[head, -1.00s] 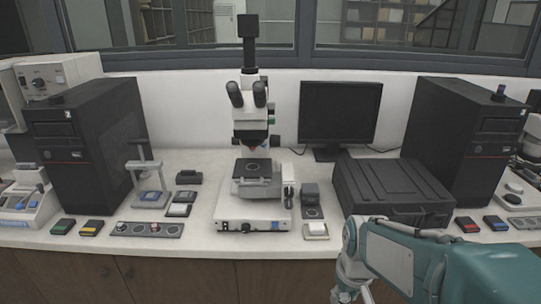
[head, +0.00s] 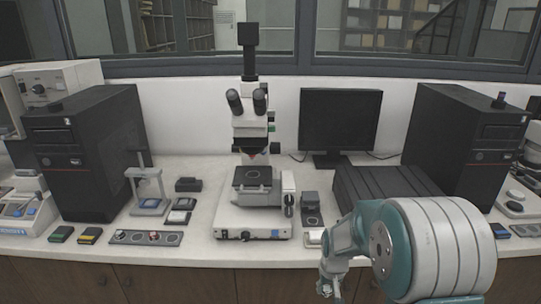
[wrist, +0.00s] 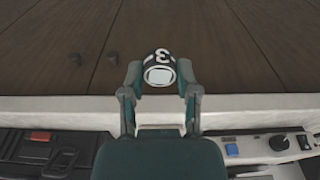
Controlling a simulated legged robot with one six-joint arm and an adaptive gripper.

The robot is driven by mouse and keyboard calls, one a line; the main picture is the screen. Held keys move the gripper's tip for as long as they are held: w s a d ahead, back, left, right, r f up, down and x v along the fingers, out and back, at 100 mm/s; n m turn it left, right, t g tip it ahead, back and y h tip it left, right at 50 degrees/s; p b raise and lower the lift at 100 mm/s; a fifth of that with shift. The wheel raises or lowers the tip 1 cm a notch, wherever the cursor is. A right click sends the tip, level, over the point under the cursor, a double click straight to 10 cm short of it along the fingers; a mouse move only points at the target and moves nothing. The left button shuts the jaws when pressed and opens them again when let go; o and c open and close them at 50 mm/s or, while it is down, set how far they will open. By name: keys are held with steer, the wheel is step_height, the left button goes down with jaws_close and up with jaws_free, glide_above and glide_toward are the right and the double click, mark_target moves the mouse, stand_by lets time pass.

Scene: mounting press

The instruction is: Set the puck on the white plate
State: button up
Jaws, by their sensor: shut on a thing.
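In the head view my gripper (head: 330,287) is low at the right of centre, in front of the bench edge; the puck cannot be made out there. A small white plate (head: 314,237) lies near the bench's front edge, right of the microscope, close behind my arm, which partly covers it. Another small white-topped piece (head: 178,217) lies left of the microscope.
The microscope (head: 252,222) stands mid-bench. A strip with round places (head: 146,238) lies front left, near a small press stand (head: 149,205). A black case (head: 372,185) and computer tower (head: 467,140) stand at right. Clear bench shows between strip and microscope.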

mark_target(324, 291)
steer(key=w+f, duration=0.1)
steer(key=f, duration=0.2)
steer(key=w+f, duration=0.1)
steer(key=shift+w+f, duration=0.3)
steer(key=shift+f, duration=0.1)
